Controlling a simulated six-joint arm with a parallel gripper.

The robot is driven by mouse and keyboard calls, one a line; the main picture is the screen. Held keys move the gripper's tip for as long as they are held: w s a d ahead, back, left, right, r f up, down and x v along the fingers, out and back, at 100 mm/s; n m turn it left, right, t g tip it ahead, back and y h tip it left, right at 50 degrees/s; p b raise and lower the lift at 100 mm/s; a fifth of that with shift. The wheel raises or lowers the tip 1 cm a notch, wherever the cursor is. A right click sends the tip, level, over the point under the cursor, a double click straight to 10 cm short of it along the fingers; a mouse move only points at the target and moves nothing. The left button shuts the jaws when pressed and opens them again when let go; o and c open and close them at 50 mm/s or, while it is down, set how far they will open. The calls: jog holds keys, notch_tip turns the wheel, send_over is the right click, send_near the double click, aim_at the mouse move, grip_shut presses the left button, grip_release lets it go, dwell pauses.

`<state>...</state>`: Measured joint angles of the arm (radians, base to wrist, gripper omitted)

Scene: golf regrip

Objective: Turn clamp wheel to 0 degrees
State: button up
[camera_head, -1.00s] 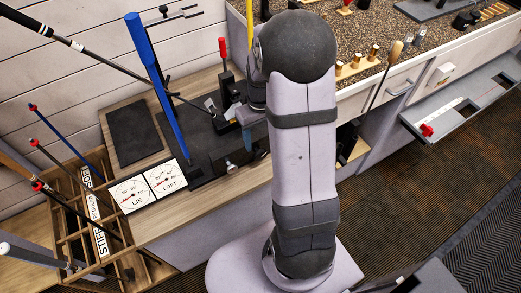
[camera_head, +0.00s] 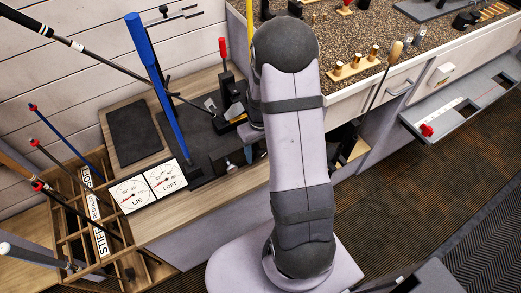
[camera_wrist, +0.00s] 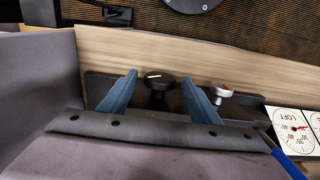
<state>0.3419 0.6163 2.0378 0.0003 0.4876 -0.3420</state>
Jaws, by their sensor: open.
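In the wrist view, a round black wheel (camera_wrist: 158,84) with a white mark on its top sits at the edge of the dark bench machine. The mark lies nearly horizontal in that picture. My gripper (camera_wrist: 158,75) is open, with one blue finger on each side of the wheel. I cannot tell whether either finger touches it. A silver knob (camera_wrist: 220,91) with a red mark is just right of the right finger. In the head view, my arm hides the black wheel and most of my gripper; the dark machine base (camera_head: 203,150) shows on the bench.
The LIE dial (camera_head: 131,193) and LOFT dial (camera_head: 168,178) lie on the wooden bench. A blue-gripped club (camera_head: 155,85) stands tilted over the machine. A red-handled clamp (camera_head: 225,65) stands behind. A wooden club rack (camera_head: 85,225) is at left.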

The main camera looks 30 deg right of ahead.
jog(key=c, duration=1)
